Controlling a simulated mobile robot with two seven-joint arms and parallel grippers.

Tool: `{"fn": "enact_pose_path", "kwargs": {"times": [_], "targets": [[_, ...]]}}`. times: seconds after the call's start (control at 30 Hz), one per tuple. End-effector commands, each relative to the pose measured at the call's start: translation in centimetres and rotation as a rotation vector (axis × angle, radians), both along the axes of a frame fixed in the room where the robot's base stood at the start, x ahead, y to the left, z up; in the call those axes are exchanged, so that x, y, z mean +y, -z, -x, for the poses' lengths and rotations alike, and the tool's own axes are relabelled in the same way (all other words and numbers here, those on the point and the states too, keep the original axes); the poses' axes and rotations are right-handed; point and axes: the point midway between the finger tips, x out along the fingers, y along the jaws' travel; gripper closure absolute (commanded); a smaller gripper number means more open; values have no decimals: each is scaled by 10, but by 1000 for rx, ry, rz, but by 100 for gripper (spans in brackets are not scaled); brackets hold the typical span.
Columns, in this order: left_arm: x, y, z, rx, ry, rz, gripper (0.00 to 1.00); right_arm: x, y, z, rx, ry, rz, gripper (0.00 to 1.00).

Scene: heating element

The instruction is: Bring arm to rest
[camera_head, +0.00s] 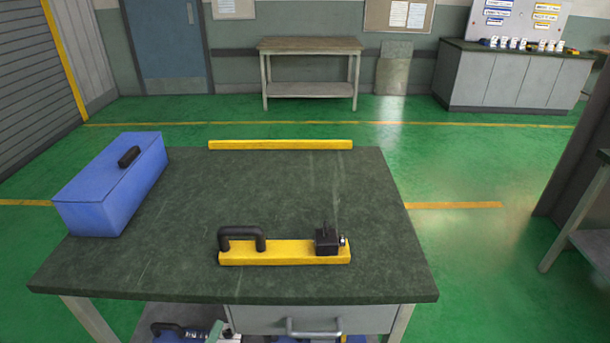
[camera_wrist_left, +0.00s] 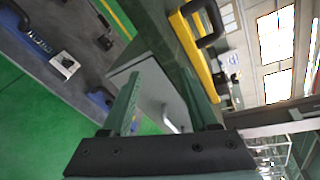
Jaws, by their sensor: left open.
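My left gripper (camera_wrist_left: 160,76) shows in the left wrist view as two separated grey-green fingers, open with nothing between them. The grey drawer front (camera_wrist_left: 158,90) of the workbench lies beyond the fingers. In the head view, only a small grey-green piece, which looks like a tip of this gripper, shows at the bottom edge below the bench top. My right gripper is in neither view. A yellow bar (camera_head: 285,253) with a black handle and a small black block lies on the dark bench top (camera_head: 230,190); it also shows in the left wrist view (camera_wrist_left: 194,55).
A blue case (camera_head: 110,188) stands at the bench's left. A yellow strip (camera_head: 280,145) lies along its back edge. The drawer handle (camera_head: 313,328) sticks out in front. Items lie on the shelf below. Green floor (camera_head: 460,240) is open to the right.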

Motion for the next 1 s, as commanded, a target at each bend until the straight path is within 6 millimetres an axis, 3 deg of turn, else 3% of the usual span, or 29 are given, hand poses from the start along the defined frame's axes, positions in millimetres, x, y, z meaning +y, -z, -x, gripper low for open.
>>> {"fn": "enact_pose_path", "kwargs": {"times": [0.3, 0.5, 0.7, 1.0], "targets": [[-2, 48, 70, 384, -445, 1060, 40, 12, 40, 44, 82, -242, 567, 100], [-11, 67, 109, 540, -744, 1543, 40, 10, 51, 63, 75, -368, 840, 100], [-17, 74, 125, 595, -884, 1738, 40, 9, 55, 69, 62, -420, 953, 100], [-18, 75, 126, 597, -892, 1749, 40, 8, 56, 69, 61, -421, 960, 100]]}}
